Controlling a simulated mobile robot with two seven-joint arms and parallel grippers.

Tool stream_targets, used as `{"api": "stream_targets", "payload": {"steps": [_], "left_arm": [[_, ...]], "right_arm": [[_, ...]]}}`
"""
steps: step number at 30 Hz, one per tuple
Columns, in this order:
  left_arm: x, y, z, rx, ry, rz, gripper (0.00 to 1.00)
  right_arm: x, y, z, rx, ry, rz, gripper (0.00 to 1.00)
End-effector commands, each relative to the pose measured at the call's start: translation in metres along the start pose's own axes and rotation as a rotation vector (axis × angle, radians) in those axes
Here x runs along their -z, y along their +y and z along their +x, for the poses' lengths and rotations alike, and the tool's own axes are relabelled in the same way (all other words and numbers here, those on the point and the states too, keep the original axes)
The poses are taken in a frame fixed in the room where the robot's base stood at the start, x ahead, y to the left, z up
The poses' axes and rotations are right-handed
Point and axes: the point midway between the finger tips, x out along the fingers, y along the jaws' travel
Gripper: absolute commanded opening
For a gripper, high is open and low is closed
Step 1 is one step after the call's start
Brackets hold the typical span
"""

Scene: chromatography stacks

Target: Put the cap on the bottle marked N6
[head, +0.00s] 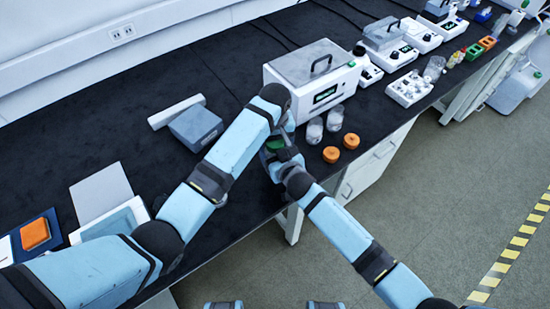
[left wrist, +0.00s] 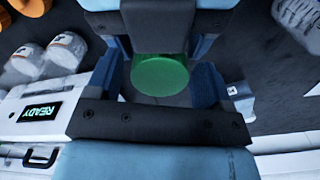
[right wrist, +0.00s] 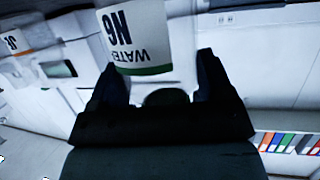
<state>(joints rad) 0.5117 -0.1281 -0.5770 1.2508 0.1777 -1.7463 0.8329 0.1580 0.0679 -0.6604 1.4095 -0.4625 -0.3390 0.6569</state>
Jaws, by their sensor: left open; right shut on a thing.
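The bottle marked N6 (right wrist: 137,35) shows its label upside down in the right wrist view, with a green stripe. My right gripper (right wrist: 163,80) is shut on this bottle. A green cap (left wrist: 160,75) shows from above in the left wrist view and small at the bottle's top in the head view (head: 275,143). My left gripper (left wrist: 157,82) is open, its fingers on either side of the cap with small gaps. I cannot tell whether the cap is fully seated. In the head view the arms hide most of the bottle.
Two clear bottles (head: 315,130) and two orange caps (head: 330,154) stand right of the grippers. A white instrument (head: 312,75) stands just behind. A grey box (head: 196,128) is to the left. The black bench's front edge runs below the grippers.

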Motion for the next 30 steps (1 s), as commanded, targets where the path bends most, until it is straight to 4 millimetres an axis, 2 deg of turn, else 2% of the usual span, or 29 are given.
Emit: {"api": "stream_targets", "payload": {"steps": [3, 9, 13, 19, 27, 28, 30], "left_arm": [[-0.0001, -0.0001, 0.0000, 0.000, 0.000, 0.000, 0.72], [-0.0001, -0.0001, -0.0001, 0.000, -0.001, 0.000, 0.26], [0.0003, -0.0005, -0.0002, 0.002, 0.001, 0.046, 0.26], [-0.0001, -0.0003, 0.0001, 0.002, 0.000, 0.262, 0.26], [-0.0003, -0.0001, 0.0002, 0.001, -0.001, 0.281, 0.26], [-0.0004, -0.0001, 0.0002, 0.001, -0.001, 0.281, 0.59], [-0.0003, -0.0001, 0.0002, 0.001, -0.001, 0.281, 0.75]], "right_arm": [[0.0000, 0.0001, 0.0000, 0.000, 0.000, 0.000, 0.07], [0.0000, 0.0002, 0.0000, 0.000, 0.000, 0.000, 0.07], [0.0000, 0.0002, 0.0000, 0.000, 0.000, 0.000, 0.07], [0.0000, 0.0002, 0.0000, 0.000, 0.000, 0.000, 0.07], [0.0000, 0.0002, 0.0001, 0.000, 0.000, 0.000, 0.07], [0.0000, 0.0002, 0.0001, 0.000, 0.000, 0.000, 0.07], [0.0000, 0.0002, 0.0001, 0.000, 0.000, 0.000, 0.07]]}}
